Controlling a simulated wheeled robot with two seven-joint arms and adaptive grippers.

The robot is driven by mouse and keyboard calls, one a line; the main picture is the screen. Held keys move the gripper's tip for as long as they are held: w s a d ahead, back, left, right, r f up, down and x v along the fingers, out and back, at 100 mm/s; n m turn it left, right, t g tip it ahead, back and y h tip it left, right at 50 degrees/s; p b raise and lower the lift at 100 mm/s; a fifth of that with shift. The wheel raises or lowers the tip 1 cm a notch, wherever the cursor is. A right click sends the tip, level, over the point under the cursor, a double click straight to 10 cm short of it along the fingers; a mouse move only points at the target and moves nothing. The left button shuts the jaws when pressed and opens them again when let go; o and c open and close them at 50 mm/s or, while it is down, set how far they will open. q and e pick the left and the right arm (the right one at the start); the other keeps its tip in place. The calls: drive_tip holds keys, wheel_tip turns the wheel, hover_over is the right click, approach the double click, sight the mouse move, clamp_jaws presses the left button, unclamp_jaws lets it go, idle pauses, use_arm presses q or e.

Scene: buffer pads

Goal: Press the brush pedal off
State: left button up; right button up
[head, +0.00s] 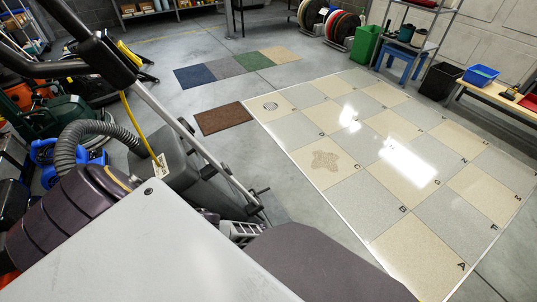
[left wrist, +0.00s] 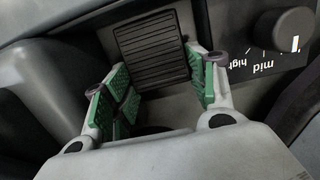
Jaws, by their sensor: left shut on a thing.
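In the left wrist view, a black ribbed pedal (left wrist: 152,48) sits on the grey machine housing, taken to be the brush pedal. My left gripper (left wrist: 158,85) has green-padded fingers, one at each side of the pedal's near end, and is shut on it. The right finger appears to touch the pedal's edge; exact contact on the left side is unclear. Whether the pedal is pressed cannot be told. In the head view, the floor machine's grey handle bar (head: 175,122) slants across the left side. The pedal and my left gripper cannot be made out there. My right gripper is not in view.
A black knob (left wrist: 279,35) marked "mid" and "high" sits right of the pedal. A glossy checkered floor (head: 345,215) lies to the right, with a brown mat (head: 223,118) and several coloured mats (head: 223,66) beyond. Blue blowers (head: 93,157) crowd the left.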

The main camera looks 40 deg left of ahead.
use_arm(q)
drive_tip(key=o, duration=0.7)
drive_tip(key=shift+o, duration=0.2)
drive_tip(key=shift+w+d, duration=0.1)
drive_tip(key=shift+w, duration=0.05)
drive_tip(key=shift+w+g+y+b, duration=0.1)
drive_tip(key=shift+g+y+b, duration=0.25)
drive_tip(key=shift+g, duration=0.15)
